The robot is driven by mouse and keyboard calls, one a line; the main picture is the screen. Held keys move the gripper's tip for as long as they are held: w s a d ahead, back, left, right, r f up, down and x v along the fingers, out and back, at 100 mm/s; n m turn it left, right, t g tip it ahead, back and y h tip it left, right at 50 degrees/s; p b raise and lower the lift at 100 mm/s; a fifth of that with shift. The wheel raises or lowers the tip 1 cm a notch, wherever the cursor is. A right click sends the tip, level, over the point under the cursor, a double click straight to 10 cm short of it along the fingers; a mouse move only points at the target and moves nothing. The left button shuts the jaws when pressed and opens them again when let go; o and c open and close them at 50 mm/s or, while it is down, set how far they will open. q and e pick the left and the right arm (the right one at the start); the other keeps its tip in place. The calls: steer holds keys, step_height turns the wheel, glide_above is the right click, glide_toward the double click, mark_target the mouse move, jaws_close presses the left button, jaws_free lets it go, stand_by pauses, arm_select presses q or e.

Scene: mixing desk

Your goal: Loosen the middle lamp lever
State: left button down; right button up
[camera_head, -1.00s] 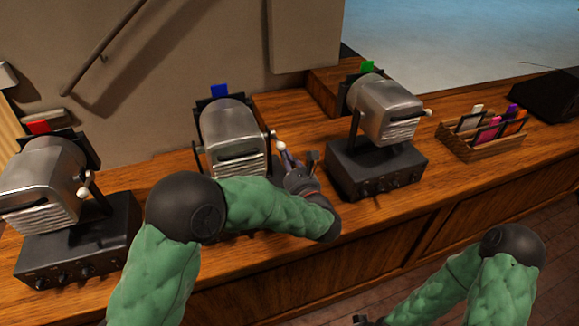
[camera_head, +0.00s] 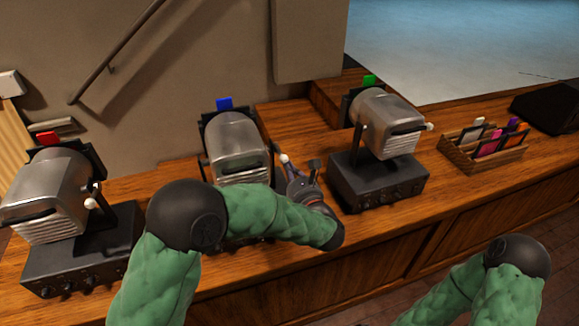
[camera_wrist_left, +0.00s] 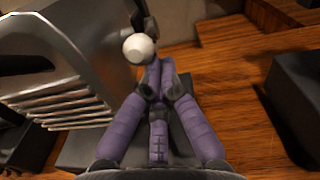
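The middle lamp (camera_head: 236,148) is a silver, ribbed housing with a blue tag on top, on the wooden desk. Its lever has a white round knob (camera_head: 284,158) at the lamp's right side. My left gripper (camera_head: 290,166) reaches in from the right of the lamp. In the left wrist view, the purple fingers (camera_wrist_left: 157,78) come together at their tips, right beside the white knob (camera_wrist_left: 139,47). I cannot tell whether they touch it, and the lever's stem is hidden. My right gripper is out of view; only its arm shows at bottom right.
A left lamp (camera_head: 50,195) with a red tag and a right lamp (camera_head: 385,120) with a green tag flank the middle one. A wooden card rack (camera_head: 485,150) stands farther right. The desk between the right lamp and rack is clear.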

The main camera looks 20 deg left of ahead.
arm_select(q)
steer(key=w+a+r+g+h+p, duration=0.1)
steer(key=w+r+g+h+p, duration=0.1)
steer(key=p, duration=1.5)
steer(key=w+a+r+g+h+p, duration=0.2)
steer(key=r+g+h+p, duration=0.3)
steer(key=p, duration=1.3)
steer(key=shift+w+a+r+g, duration=0.15)
steer(key=shift+w+r+g, duration=0.3)
steer(key=shift+r+g, duration=1)
steer(key=shift+w, duration=0.15)
